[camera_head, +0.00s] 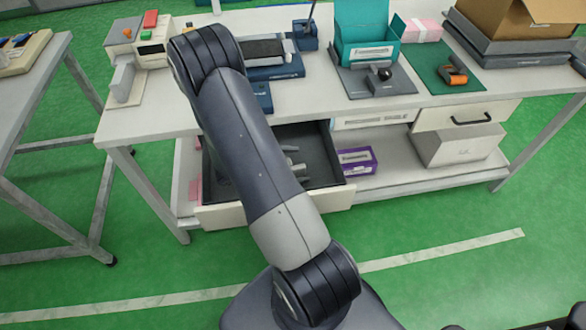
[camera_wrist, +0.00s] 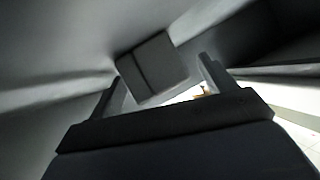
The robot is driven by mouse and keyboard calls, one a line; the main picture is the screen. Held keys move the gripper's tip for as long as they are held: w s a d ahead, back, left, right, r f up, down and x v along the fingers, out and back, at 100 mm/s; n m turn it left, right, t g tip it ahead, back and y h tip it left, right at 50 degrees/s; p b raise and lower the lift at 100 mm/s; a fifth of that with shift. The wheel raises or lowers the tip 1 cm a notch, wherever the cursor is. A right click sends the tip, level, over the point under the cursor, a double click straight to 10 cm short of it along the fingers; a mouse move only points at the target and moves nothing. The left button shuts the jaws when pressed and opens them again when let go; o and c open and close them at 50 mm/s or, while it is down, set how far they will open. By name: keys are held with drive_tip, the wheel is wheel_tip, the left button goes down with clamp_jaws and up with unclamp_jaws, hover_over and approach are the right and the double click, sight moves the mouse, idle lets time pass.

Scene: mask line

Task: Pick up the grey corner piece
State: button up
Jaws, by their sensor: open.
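A grey block-like piece (camera_wrist: 160,66), with a dark line across it, shows in the wrist view ahead of my gripper (camera_wrist: 157,78); it looks like the grey corner piece, though its full shape is hard to read in the dim light. My gripper is open, one finger on each side of the piece in the picture. Whether they touch it I cannot tell. In the head view my arm reaches down over an open drawer (camera_head: 318,150) with a dark inside. Pale grey shapes (camera_head: 292,165) show in it beside my arm; I cannot tell whether they are my fingers or the piece.
The workbench (camera_head: 300,97) carries a teal box (camera_head: 362,28), a dark green mat (camera_head: 440,72) with an orange-and-black item, and a cardboard box (camera_head: 510,18). A purple box (camera_head: 357,160) stands on the lower shelf, right of the drawer.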

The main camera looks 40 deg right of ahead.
drive_tip(key=c, duration=1.1)
drive_tip(key=shift+c, duration=0.2)
